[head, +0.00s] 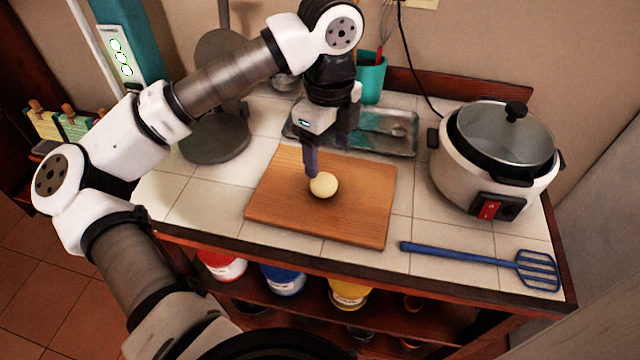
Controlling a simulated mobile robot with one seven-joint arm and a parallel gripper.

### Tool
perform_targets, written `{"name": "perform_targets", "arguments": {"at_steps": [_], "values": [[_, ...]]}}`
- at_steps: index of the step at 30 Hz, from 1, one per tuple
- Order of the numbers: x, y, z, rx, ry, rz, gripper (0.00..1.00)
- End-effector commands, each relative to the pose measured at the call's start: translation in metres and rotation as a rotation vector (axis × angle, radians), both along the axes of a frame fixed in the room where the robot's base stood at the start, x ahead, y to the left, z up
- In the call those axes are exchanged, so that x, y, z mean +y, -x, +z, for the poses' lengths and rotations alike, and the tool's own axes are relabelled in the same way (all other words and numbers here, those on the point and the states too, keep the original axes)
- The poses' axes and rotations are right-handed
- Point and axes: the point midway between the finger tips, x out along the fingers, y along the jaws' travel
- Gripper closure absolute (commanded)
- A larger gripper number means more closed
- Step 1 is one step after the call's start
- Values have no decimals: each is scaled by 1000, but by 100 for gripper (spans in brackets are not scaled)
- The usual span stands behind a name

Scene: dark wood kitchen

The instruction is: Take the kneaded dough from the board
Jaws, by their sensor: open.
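A wooden board (350,218) lies on the white tiled counter. A round, pale ball of dough (324,185) sits on the board, near its middle. My gripper (312,172) points down over the board, with its fingertips at the upper left side of the dough. The fingers line up from this view, so only one shows clearly. The jaws are open and the dough rests on the board. I cannot tell whether a finger touches the dough or whether one is hidden behind it.
A rice cooker (465,180) with a glass lid stands at the right. A blue slotted spatula (460,254) lies at the front right. A metal tray (395,132) and a teal utensil cup (371,80) are behind the board. A grey scale-like stand (214,138) is at the left.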

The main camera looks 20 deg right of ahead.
Motion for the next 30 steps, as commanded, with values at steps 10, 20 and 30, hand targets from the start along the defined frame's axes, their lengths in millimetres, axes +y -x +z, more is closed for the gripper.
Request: {"name": "perform_targets", "arguments": {"at_steps": [10, 20, 30], "values": [[1, 0, -32, 2, 1, 0, 31], [5, 1, -71, 3, 1, 0, 31], [5, 0, -80, -1, -1, 0, 31]]}}
